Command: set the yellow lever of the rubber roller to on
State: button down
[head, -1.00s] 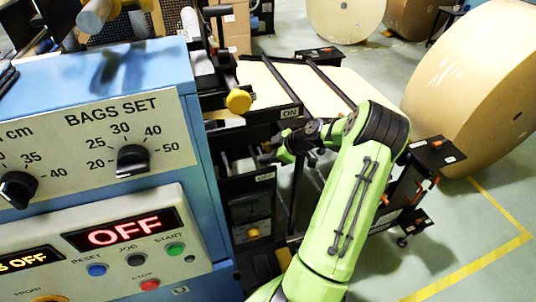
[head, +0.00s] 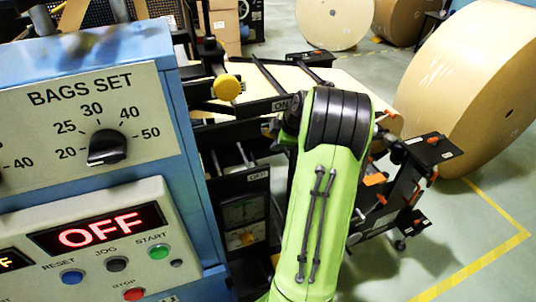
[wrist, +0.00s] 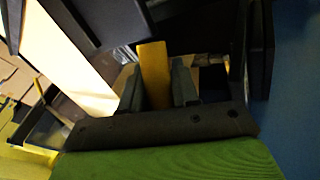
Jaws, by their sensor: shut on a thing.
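In the wrist view the yellow lever (wrist: 154,72) stands upright in the picture between the two dark fingers of my gripper (wrist: 157,85), which is shut on it. In the head view my green and black arm hides the gripper and the lever in its grasp.
The blue control cabinet (head: 188,190) with dials and a red OFF display (head: 98,228) stands close on the left. Dark machine frames with orange clamps (head: 375,179) are right of my arm. Large kraft rolls (head: 465,95) stand behind at right. Floor at lower right is clear.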

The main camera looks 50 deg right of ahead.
jog(key=d+r+h+b, duration=0.1)
jog(key=r, duration=0.1)
jog(key=s+d+r+n+g+h+b, duration=0.1)
jog(key=r+h, duration=0.1)
jog(key=d+r+g+h+b, duration=0.1)
jog(key=r, duration=0.1)
jog(key=shift+s+r+n+h, duration=0.15)
jog(key=shift+s+n+h, duration=0.15)
jog(key=shift+h, duration=0.1)
jog(key=shift+s+d+r+n+g+h, duration=0.15)
jog(key=shift+r+g+h, duration=0.2)
jog(key=shift+r, duration=0.25)
jog(key=shift+d+r+n+g+h, duration=0.15)
jog(key=shift+r+g+h, duration=0.1)
jog(key=shift+r+h, duration=0.3)
jog(key=shift+r, duration=0.15)
jog(key=c, duration=1.2)
grip_release()
jog(key=p+v, duration=0.3)
jog(key=v, duration=1.2)
jog(key=shift+s+a+r, duration=0.15)
jog(key=shift+a+r, duration=0.1)
